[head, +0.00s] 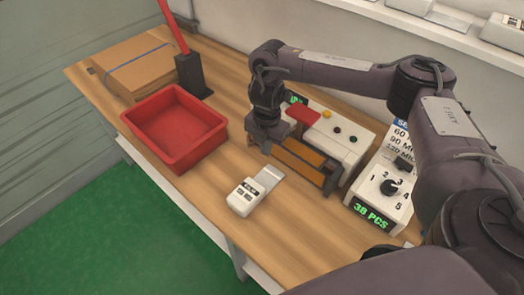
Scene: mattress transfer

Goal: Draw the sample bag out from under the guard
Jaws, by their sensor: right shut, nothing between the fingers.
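A white bench machine (338,140) stands right of the table's middle, with a red handle (303,115) on top. A long amber panel in a dark frame, seemingly the guard (300,160), runs along its front. My right gripper (265,147) is shut and empty at the left end of this panel, pointing down; whether it touches the machine I cannot tell. I cannot make out a sample bag; anything under the panel is hidden. My left gripper is not in view.
A white device (242,198) with a flat grey end (269,177) lies in front of the machine. A red bin (175,128), a cardboard box (138,68) and a dark stand (193,75) with a red bar are left. A dial box (383,195) is right.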

